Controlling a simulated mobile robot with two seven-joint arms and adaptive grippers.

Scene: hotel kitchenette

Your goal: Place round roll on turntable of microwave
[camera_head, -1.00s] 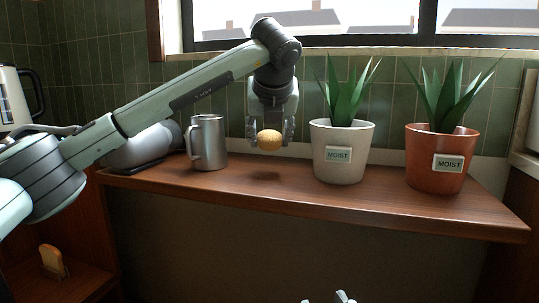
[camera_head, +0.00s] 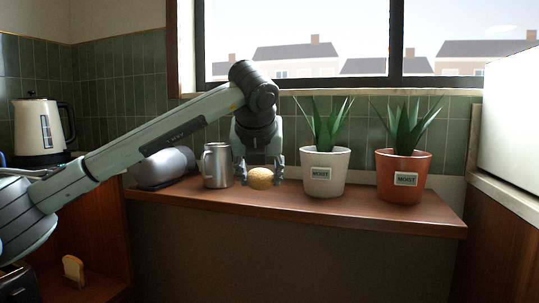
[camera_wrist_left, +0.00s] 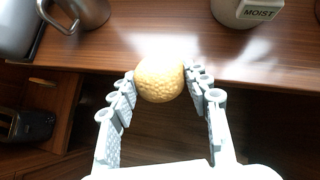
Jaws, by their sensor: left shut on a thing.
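The round roll (camera_head: 260,179) is golden and sits between the fingertips of my left gripper (camera_head: 263,168). The gripper points down and is shut on the roll. In the left wrist view the roll (camera_wrist_left: 160,79) is between both fingers (camera_wrist_left: 161,88), and the shelf's front edge passes behind it. The roll is in front of the steel mug and the white pot. A gap between roll and shelf is hard to judge. My right gripper is out of view. I cannot make out the microwave or its turntable for sure.
The wooden shelf (camera_head: 400,212) carries a steel mug (camera_head: 217,166), a white plant pot (camera_head: 325,186) and a terracotta pot (camera_head: 402,162). A kettle (camera_head: 40,128) stands at left. A large white box (camera_head: 510,120) stands at right. A bread slice (camera_head: 73,269) is at lower left.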

